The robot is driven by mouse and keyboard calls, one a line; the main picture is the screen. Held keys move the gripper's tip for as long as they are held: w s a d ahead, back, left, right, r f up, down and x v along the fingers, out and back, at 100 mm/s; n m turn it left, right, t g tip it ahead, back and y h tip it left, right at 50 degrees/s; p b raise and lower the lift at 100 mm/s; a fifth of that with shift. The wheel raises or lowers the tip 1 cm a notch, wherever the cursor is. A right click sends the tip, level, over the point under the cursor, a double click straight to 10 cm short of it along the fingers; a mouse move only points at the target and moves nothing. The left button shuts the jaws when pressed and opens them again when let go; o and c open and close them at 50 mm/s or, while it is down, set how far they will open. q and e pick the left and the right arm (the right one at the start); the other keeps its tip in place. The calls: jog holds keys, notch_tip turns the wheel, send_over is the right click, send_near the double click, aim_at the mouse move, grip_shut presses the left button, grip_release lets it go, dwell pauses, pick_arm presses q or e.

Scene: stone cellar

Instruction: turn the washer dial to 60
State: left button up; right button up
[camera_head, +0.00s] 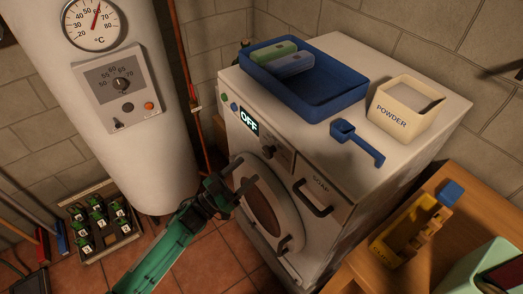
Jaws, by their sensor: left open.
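The white washer (350,190) stands in the middle, its front turned to the lower left. Its small display (249,121) reads OFF. Below and right of the display is the washer dial (269,152), small and dark; its marks and pointer are too small to read. My left gripper (242,174) is open in front of the washer's upper front, below and left of the dial and apart from it, near the round door (268,208). It holds nothing. My right gripper is not in view.
A soap drawer handle (313,198) juts out right of the dial. A blue tray (335,104), a blue scoop (358,142) and a powder box (402,117) are on the washer. A white boiler (160,165) with its own dial (121,85) stands left. A wooden table (487,205) is right.

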aim_at(265, 154)
pick_arm(q)
jog(key=p+x, duration=0.1)
jog(key=x, duration=0.5)
jog(key=shift+w+d+r+p, duration=0.1)
jog(key=shift+d+r+p, duration=0.05)
jog(key=shift+p, duration=0.25)
jog(key=shift+w+d+r, duration=0.15)
jog(key=shift+w+d, duration=0.2)
jog(key=shift+d, duration=0.1)
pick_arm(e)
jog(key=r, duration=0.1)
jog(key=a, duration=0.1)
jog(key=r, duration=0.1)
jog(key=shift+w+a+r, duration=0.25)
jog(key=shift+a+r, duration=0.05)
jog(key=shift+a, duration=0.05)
pick_arm(q)
jog(key=shift+c, duration=0.7)
jog(key=c, duration=0.8)
jog(key=shift+c, duration=0.2)
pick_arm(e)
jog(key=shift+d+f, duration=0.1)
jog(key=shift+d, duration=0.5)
pick_arm(q)
jog(key=shift+m, duration=0.3)
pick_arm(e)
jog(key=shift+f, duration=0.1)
